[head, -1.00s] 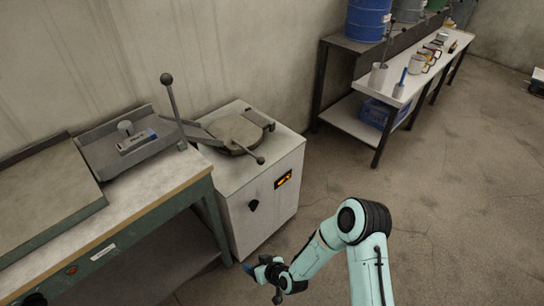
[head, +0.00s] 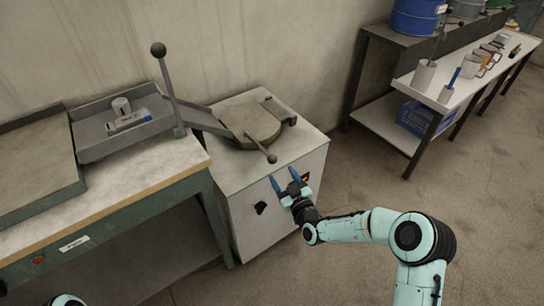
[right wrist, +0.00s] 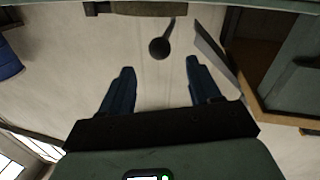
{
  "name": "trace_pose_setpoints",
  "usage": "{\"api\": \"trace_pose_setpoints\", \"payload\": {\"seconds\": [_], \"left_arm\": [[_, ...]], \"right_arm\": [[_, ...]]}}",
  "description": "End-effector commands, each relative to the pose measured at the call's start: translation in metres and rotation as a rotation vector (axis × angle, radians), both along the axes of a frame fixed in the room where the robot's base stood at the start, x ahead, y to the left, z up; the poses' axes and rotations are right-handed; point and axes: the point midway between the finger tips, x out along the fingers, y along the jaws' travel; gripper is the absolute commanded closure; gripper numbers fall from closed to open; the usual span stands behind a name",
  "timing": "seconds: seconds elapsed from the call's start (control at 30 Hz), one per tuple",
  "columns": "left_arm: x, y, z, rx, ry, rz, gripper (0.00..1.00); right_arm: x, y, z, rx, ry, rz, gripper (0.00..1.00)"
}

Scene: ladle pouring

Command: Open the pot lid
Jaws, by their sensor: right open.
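The pot lid (head: 250,122) is a round grey-brown disc lying flat on top of a white cabinet (head: 243,182). A bar handle with a dark ball knob (head: 272,158) sticks out from it towards me. My right gripper (head: 284,181) is open and empty, its blue fingers pointing up the picture just below the knob, with a small gap showing. In the right wrist view, a dark ball knob on a rod (right wrist: 160,47) shows between and beyond the spread fingers; I cannot tell for sure which knob it is. My left gripper is not in view.
A tall lever with a ball top (head: 168,88) stands at the left of the cabinet. A workbench (head: 150,170) with a grey tray (head: 95,140) is on the left. A shelf table (head: 420,85) with cups stands at the right. The floor between is clear.

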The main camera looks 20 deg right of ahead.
Motion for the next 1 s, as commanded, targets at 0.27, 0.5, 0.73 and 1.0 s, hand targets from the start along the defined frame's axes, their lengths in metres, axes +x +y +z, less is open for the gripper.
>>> {"api": "trace_pose_setpoints", "payload": {"seconds": [0.27, 0.5, 0.73, 1.0], "left_arm": [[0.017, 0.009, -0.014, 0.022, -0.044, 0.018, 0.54], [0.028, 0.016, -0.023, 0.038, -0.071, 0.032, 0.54], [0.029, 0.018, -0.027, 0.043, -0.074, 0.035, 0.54], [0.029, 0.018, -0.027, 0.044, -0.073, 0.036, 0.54]], "right_arm": [[0.058, 0.009, -0.003, 0.002, 0.0, -0.002, 0.38], [0.093, 0.015, -0.003, 0.002, 0.002, 0.0, 0.38], [0.106, 0.016, -0.001, 0.002, 0.003, -0.001, 0.38], [0.107, 0.017, -0.001, 0.001, 0.004, 0.0, 0.38]]}}
